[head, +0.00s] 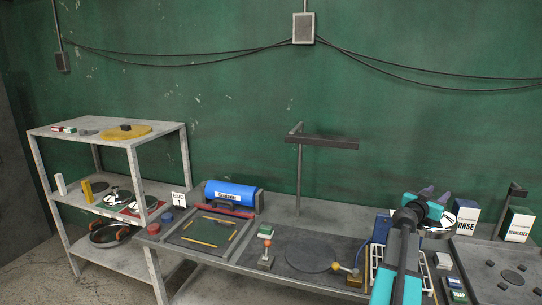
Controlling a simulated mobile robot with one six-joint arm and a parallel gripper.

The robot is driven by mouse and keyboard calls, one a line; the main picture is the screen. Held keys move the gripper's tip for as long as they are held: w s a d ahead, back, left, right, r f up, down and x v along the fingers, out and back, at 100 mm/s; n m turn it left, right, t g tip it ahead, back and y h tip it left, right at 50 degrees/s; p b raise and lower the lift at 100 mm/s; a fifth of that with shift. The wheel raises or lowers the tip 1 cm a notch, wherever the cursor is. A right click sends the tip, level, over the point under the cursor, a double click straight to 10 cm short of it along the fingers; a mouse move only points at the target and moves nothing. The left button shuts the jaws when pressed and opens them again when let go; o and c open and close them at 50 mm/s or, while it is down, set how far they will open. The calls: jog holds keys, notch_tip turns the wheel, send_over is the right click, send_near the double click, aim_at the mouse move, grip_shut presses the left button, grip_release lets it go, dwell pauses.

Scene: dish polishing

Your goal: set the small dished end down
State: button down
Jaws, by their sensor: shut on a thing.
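My gripper (434,194) is at the right, above the bench, at the end of my teal and black arm. It is shut on a round, shiny metal piece that looks like the small dished end (436,233). The arm and gripper hide much of this piece, and its tilt is hard to tell. It appears over or beside a white wire rack (377,262); I cannot tell whether they touch. Two other shiny round pieces lie on the middle shelf at the left, one on dark (117,197) and one on red.
Boxes marked RINSE (466,214) and another label (517,224) stand at the right. A post with an arm (299,180) rises at the back.

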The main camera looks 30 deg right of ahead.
jog(key=w+a+f+n+t+y, duration=0.3)
jog(key=w+a+n+t, duration=0.15)
jog(key=w+a, duration=0.5)
jog(key=w+a+f+n+t+y, duration=0.3)
jog(key=w+a+t+y, duration=0.15)
jog(key=w+a, duration=0.55)
jog(key=w+a+f+n+t+y, duration=0.35)
jog(key=w+a+t, duration=0.25)
jog(key=w+a, duration=0.4)
jog(key=w+a+f+n+t+y, duration=0.1)
jog(key=w+a+n+y, duration=0.25)
jog(key=a, duration=0.55)
jog(key=w+a+f+n+y, duration=0.2)
jog(key=w+a+n+y, duration=0.15)
jog(key=a, duration=0.45)
jog(key=s+a+f+n+g+y, duration=0.25)
jog(key=a+y, duration=0.25)
jog(key=a, duration=0.6)
jog(key=s+a+f+n+g+y, duration=0.1)
jog(key=s+a+n+g+y, duration=0.25)
jog(key=a, duration=0.85)
jog(key=s+a+f+n+g+y, duration=0.1)
jog(key=s+a+n+y, duration=0.4)
jog(key=a, duration=0.6)
notch_tip(320, 180, down, 14)
jog(key=w+m+y+b, duration=0.1)
jog(key=w+b, duration=0.1)
jog(key=b, duration=1.1)
jog(key=shift+w, duration=0.25)
jog(key=shift+d+r, duration=0.1)
